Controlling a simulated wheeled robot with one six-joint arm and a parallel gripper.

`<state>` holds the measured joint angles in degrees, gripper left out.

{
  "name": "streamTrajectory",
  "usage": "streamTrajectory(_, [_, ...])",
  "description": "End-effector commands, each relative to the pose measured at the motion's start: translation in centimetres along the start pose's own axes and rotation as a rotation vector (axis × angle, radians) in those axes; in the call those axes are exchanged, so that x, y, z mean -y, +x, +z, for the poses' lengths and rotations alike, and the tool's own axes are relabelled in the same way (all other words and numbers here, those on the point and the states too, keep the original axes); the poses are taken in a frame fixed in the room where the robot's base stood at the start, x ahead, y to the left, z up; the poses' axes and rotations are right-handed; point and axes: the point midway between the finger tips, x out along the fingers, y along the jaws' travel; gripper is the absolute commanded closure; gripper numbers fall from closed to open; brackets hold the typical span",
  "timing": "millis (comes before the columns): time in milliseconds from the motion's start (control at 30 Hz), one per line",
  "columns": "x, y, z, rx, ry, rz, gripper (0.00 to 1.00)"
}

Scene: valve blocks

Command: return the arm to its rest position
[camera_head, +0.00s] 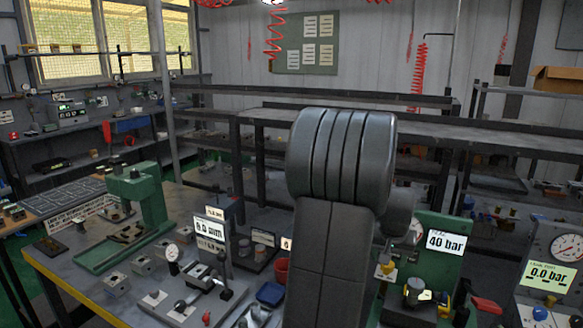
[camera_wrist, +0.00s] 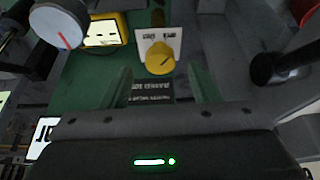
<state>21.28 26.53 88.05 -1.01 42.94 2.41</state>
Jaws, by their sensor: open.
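My arm stands upright in the middle of the head view and hides part of the bench behind it. My gripper does not show clearly there. In the wrist view my gripper (camera_wrist: 160,88) is open, with its two fingers apart and nothing between them that I can see held. A yellow knob (camera_wrist: 160,58) on a white plate lies just beyond the fingertips; I cannot tell the exact gap. The green test panel (camera_head: 436,228) with a "40 bar" display (camera_head: 445,241) stands right of my arm in the head view.
A round gauge (camera_wrist: 58,25) and a yellow-framed display (camera_wrist: 101,32) are at the wrist view's upper left. A dark cylindrical part (camera_wrist: 265,68) is at right. In the head view, a green press (camera_head: 143,190) and a "0.0 bar" panel (camera_head: 549,277) flank my arm.

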Motion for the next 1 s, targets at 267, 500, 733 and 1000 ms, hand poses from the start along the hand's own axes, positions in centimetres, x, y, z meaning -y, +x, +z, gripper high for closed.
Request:
streamTrajectory(267, [-0.2,2.9,-0.1,-0.001,-0.049,-0.021,0.45])
streamTrajectory(500, [-0.3,2.9,-0.1,-0.001,-0.163,-0.068,0.45])
streamTrajectory(733, [-0.4,2.9,-0.1,0.000,-0.275,-0.115,0.45])
streamTrajectory(1000, [-0.6,2.9,-0.1,0.001,-0.415,-0.173,0.45])
